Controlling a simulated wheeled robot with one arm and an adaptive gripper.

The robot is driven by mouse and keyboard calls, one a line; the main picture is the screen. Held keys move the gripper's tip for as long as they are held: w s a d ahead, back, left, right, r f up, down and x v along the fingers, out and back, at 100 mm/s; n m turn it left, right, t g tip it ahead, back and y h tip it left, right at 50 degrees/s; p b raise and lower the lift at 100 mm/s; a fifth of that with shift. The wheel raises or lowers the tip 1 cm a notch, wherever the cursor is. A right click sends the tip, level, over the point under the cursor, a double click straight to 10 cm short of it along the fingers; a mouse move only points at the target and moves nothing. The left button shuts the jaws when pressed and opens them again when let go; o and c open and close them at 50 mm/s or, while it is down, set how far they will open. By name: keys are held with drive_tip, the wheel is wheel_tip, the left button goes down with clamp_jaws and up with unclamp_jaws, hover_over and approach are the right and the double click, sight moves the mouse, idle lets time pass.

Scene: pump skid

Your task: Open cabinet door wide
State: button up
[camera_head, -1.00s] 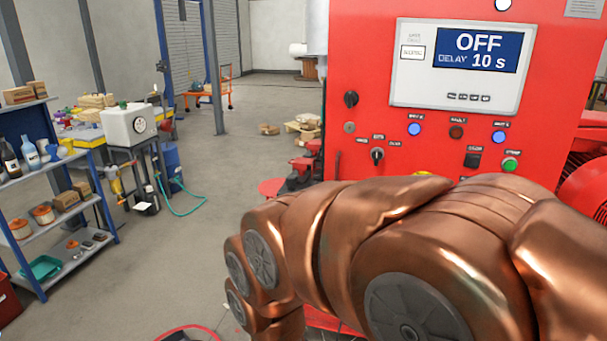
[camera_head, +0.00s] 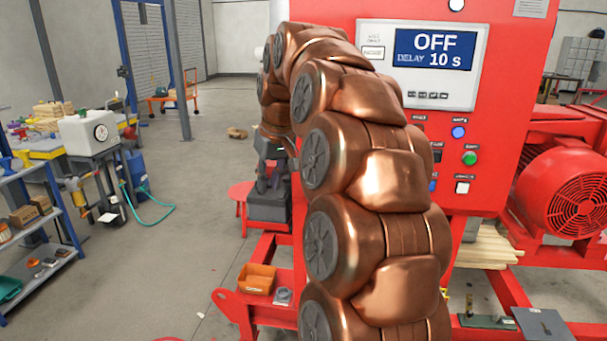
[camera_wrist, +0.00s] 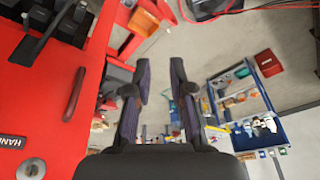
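The red control cabinet (camera_head: 505,60) stands right of centre in the head view, its front panel showing "OFF DELAY 10 s". My copper arm arches up in front of it and hides the panel's lower left part. In the wrist view a red panel (camera_wrist: 45,115) fills the left side. It carries a dark red bar handle (camera_wrist: 75,95), a round lock (camera_wrist: 31,169) and a cut-off label starting "HAN". My gripper (camera_wrist: 158,75) is open and empty, its fingers to the right of the handle and apart from it. No open gap in the cabinet shows.
A red motor (camera_head: 575,190) stands right of the cabinet. A red base frame (camera_head: 235,300) with an orange bin (camera_head: 257,279) lies low in front. Shelves (camera_head: 40,220) and a workbench (camera_head: 50,150) stand at left. The grey floor (camera_head: 190,220) between is mostly clear.

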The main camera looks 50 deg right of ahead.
drive_tip(key=d+r+m+h, duration=0.1)
drive_tip(key=d+r+m, duration=0.15)
drive_tip(key=d, duration=0.95)
drive_tip(key=shift+n+t, duration=0.35)
drive_tip(key=shift+t, duration=0.15)
drive_tip(key=shift+p+x, duration=0.85)
drive_tip(key=shift+x, duration=2.55)
drive_tip(key=shift+d, duration=0.2)
drive_tip(key=shift+c, duration=0.3)
clamp_jaws()
